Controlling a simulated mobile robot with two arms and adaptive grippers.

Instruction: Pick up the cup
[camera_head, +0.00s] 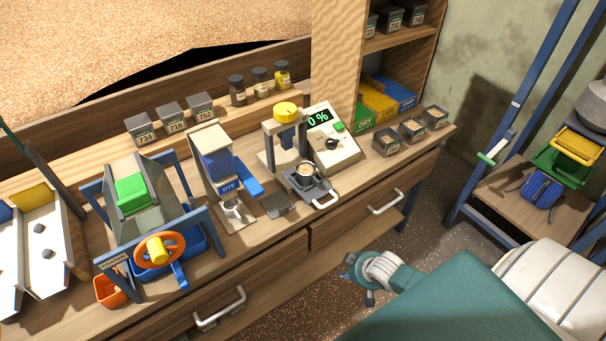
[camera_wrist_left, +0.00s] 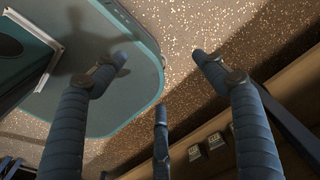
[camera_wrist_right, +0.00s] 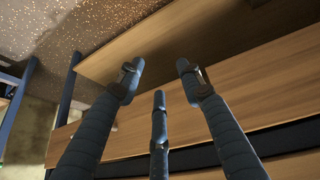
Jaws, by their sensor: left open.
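A small cup (camera_head: 306,171) with tan contents sits in a grey holder with a white handle under the yellow-knobbed press (camera_head: 286,112). A smaller pale cup (camera_head: 232,208) stands at the foot of the blue-and-white DYE dispenser (camera_head: 215,160). I cannot tell which one is the task's cup. My right gripper (camera_head: 358,271) is in front of the bench, below and right of both cups, and touches neither. Its fingers are apart and empty in the right wrist view (camera_wrist_right: 160,70). My left gripper (camera_wrist_left: 160,65) is open and empty over the floor, outside the head view. Neither wrist view shows a cup.
The wooden bench (camera_head: 270,265) has drawers with white handles. A coater with an orange wheel (camera_head: 159,249) stands left. A scale with a green display (camera_head: 331,136) and small bins (camera_head: 411,128) stand right. A blue-framed rack (camera_head: 500,190) is at far right. Floor in front is open.

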